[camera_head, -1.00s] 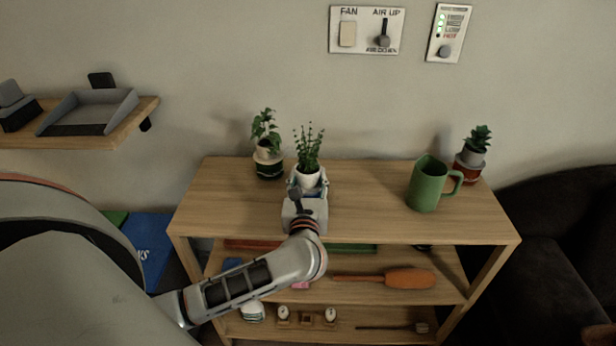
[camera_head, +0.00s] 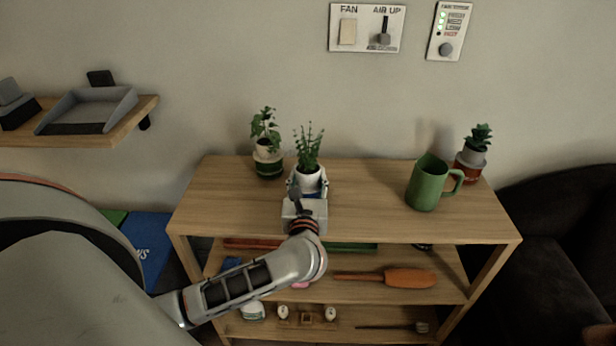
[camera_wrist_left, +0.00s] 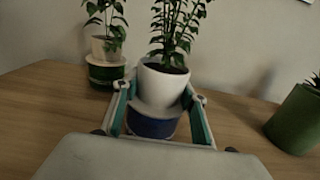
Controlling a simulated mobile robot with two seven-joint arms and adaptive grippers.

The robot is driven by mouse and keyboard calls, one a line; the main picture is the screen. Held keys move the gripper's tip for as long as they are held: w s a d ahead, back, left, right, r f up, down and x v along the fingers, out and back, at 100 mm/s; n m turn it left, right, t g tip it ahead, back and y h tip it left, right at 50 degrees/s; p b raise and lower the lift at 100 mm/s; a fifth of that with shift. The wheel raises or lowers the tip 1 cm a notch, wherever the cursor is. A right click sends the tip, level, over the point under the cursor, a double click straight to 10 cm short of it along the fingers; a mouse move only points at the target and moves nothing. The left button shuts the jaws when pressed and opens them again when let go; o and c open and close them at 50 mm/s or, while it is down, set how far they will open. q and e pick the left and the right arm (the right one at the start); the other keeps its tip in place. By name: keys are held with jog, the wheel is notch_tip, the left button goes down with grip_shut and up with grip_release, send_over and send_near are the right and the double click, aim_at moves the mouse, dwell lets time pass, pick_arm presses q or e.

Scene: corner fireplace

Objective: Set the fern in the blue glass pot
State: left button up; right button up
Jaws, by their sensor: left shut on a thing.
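The fern (camera_head: 308,150) is a leafy green plant in a small white pot (camera_wrist_left: 163,86), standing upright near the middle of the shelf top. The blue glass pot (camera_wrist_left: 152,124), with a pale rim, is directly under the white pot in the left wrist view. The white pot's lower part meets or overlaps that rim; I cannot tell how deep it sits. My left gripper (camera_head: 308,186) is shut on the fern's white pot, one finger on each side, low over the wooden top. The blue pot is mostly hidden behind the gripper in the head view. My right gripper is not in view.
A plant in a green pot (camera_head: 268,164) stands close to the left. A green mug (camera_head: 424,184) and a plant in a red pot (camera_head: 468,170) stand at the right. The wooden shelf top (camera_head: 365,215) is clear between fern and mug. The wall is behind.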

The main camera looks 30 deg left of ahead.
pick_arm(q)
jog(key=shift+f+b, duration=0.3)
dwell(0.5)
jog(key=o, duration=0.9)
jog(key=v, duration=1.2)
